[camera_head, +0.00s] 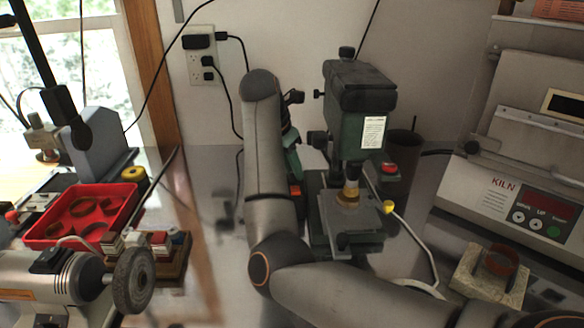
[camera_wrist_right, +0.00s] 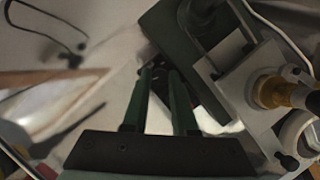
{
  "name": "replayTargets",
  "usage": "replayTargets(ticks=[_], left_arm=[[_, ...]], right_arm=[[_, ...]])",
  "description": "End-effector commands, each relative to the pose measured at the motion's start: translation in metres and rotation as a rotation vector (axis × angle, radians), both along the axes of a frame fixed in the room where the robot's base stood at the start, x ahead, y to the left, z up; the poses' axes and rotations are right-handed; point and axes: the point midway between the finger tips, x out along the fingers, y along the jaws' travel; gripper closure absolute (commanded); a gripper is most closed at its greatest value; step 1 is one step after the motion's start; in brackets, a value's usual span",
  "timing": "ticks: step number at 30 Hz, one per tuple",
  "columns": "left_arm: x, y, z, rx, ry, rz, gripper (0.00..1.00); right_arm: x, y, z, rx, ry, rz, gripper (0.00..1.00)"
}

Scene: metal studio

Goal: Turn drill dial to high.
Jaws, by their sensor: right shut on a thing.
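The green drill press (camera_head: 362,90) stands right of the middle in the head view, with its chuck (camera_head: 350,190) above a metal work table (camera_head: 350,222). The chuck looks yellow in the right wrist view (camera_wrist_right: 272,92). My right gripper (camera_wrist_right: 166,72) reaches to the left side of the drill, beside its base. Its two green fingers are closed on a small dark part there, which I take to be the drill dial. The dial is mostly hidden between the fingertips, so its setting cannot be read. My right forearm hides this spot in the head view. My left gripper is not visible.
A kiln (camera_head: 505,190) stands at the right. A red tray (camera_head: 82,215) and a bench grinder (camera_head: 60,285) are at the left. A dark cup (camera_head: 402,155) is behind the drill. Cables run from a wall outlet (camera_head: 202,68) and along the drill's right side.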

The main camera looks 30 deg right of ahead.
Motion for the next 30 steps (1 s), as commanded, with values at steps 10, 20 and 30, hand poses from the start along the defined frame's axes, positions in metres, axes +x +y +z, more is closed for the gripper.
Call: replayTargets(ticks=[10,20,30], left_arm=[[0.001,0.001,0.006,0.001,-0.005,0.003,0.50],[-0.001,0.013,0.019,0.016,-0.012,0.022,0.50],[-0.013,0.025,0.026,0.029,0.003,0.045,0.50]], right_arm=[[0.000,0.001,0.002,0.003,0.002,-0.049,1.00],[0.003,0.002,0.004,0.003,0.004,-0.277,1.00],[0.005,0.001,0.004,0.002,0.004,-0.590,1.00]])
